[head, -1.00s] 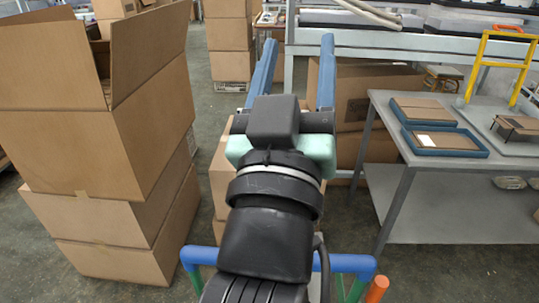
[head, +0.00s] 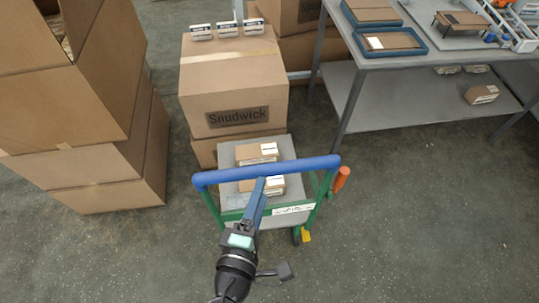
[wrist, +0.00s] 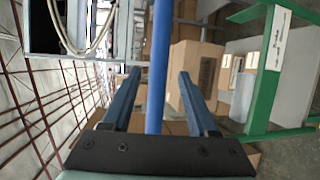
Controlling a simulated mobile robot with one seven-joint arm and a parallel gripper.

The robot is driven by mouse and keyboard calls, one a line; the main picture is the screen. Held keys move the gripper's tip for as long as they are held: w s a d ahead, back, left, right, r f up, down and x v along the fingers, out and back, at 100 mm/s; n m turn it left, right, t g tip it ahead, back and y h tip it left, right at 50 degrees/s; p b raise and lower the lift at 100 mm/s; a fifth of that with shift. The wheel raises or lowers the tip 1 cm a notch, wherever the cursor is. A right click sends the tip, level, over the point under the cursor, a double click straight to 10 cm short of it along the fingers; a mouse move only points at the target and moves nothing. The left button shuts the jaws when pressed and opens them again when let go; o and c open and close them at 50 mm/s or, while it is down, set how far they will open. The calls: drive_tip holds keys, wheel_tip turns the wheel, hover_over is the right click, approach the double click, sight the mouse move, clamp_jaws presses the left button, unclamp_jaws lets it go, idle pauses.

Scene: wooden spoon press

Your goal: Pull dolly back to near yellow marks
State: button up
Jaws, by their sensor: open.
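The dolly has a blue handle bar (head: 215,178), a green frame and a grey deck (head: 232,196), with small brown boxes (head: 258,152) on the deck. My gripper (head: 260,183) reaches the middle of the handle from the near side. In the wrist view my gripper (wrist: 158,74) is open, with its two blue fingers apart. The blue bar (wrist: 159,50) runs between them, and a gap shows on each side. An orange grip (head: 341,179) sticks out at the dolly's right side. No yellow floor marks can be made out.
Stacked cartons (head: 85,165) stand at the left. A large "Snudwick" carton (head: 232,85) is just behind the dolly. A grey worktable (head: 430,50) with a lower shelf stands at the right. The floor (head: 420,230) at the front and right is bare.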

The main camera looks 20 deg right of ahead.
drive_tip(key=x, duration=1)
drive_tip(key=shift+w+d+p, duration=0.25)
drive_tip(key=shift+p, duration=0.1)
clamp_jaws()
idle(0.8)
